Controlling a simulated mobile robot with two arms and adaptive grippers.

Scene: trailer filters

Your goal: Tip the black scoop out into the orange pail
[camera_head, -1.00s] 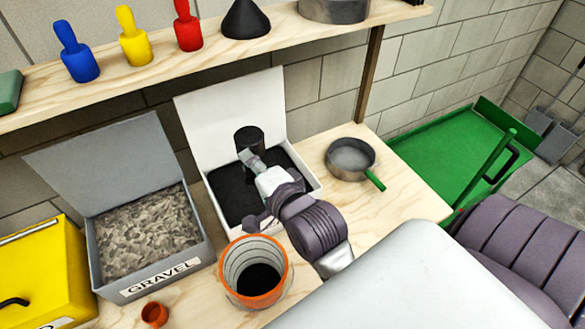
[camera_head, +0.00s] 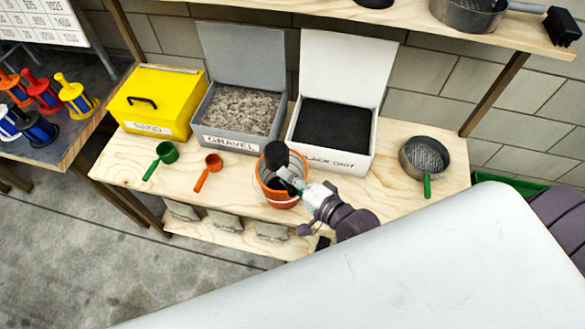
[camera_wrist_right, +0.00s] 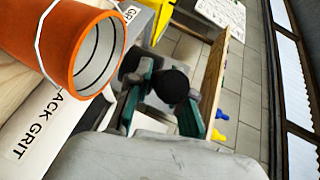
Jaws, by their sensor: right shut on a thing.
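The black scoop (camera_head: 276,154) is a dark round cup, seen at the back rim of the orange pail (camera_head: 281,204). My right gripper (camera_head: 294,182) is shut on the scoop and sits over the pail's right side. In the right wrist view, the scoop's round black end (camera_wrist_right: 172,84) shows between the two green-edged fingers of my right gripper (camera_wrist_right: 163,105), beside the pail's mouth (camera_wrist_right: 98,52). I cannot tell how far the scoop is tipped or what is in it. The pail's inside is partly hidden by the scoop and gripper. My left gripper is not in view.
The open black grit box (camera_head: 366,162) stands behind the pail, with the gravel box (camera_head: 232,146) and yellow sand box (camera_head: 160,117) to its left. A green scoop (camera_head: 166,152) and an orange scoop (camera_head: 213,161) lie at left. A sieve pan (camera_head: 425,158) is at right.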

